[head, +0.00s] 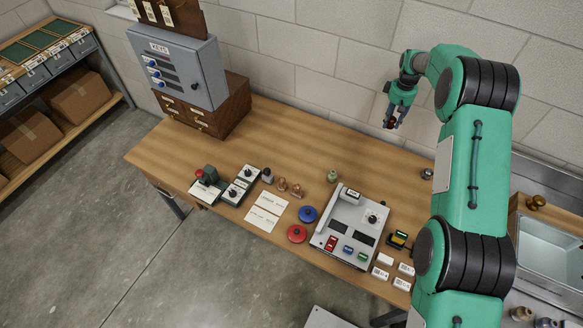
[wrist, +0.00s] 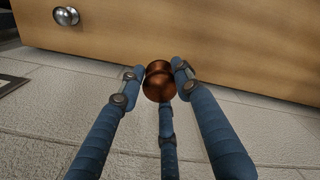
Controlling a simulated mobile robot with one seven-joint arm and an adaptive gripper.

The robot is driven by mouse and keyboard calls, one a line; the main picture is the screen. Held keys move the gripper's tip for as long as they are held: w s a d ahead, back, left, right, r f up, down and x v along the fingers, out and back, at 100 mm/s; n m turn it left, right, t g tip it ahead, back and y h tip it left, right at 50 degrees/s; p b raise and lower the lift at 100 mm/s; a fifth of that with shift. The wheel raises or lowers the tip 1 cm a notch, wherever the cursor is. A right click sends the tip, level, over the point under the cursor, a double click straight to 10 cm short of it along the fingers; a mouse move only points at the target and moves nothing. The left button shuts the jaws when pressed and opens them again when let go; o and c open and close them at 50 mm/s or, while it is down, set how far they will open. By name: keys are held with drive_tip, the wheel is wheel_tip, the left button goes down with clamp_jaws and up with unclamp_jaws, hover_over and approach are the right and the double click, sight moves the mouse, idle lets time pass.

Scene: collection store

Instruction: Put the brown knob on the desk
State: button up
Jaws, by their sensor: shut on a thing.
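The brown knob (wrist: 158,80) is round, glossy and copper-brown. In the wrist view it sits between the blue fingers of my gripper (wrist: 156,85), which is shut on it. In the head view my gripper (head: 392,121) is raised above the back right of the wooden desk (head: 270,125), in front of the block wall. The knob shows there only as a small dark spot at the fingertips. The desk carries many small items, with bare wood along its back.
A grey key cabinet (head: 190,75) stands on a wooden drawer box (head: 232,105) at the desk's left end. A grey control panel (head: 352,225) sits right of centre. Two brown knobs (head: 289,188), a blue disc (head: 308,213) and a red disc (head: 297,234) lie nearby. A sink (head: 550,240) is at right.

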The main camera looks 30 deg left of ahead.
drive_tip(key=s+a+f+n+b, duration=0.15)
drive_tip(key=s+a, duration=0.25)
drive_tip(key=a, duration=0.8)
drive_tip(key=s+a+f+n+b, duration=0.1)
drive_tip(key=s+a+f+n, duration=0.3)
drive_tip(key=a, duration=0.7)
drive_tip(key=n+b, duration=0.1)
drive_tip(key=b, duration=0.2)
hover_over(273, 154)
wheel_tip(273, 154, down, 4)
drive_tip(key=shift+w+d+r, duration=0.1)
drive_tip(key=shift+r, duration=0.1)
drive_tip(key=shift+f, duration=3.1)
drive_tip(key=shift+f, duration=1.9)
drive_tip(key=shift+f, duration=0.2)
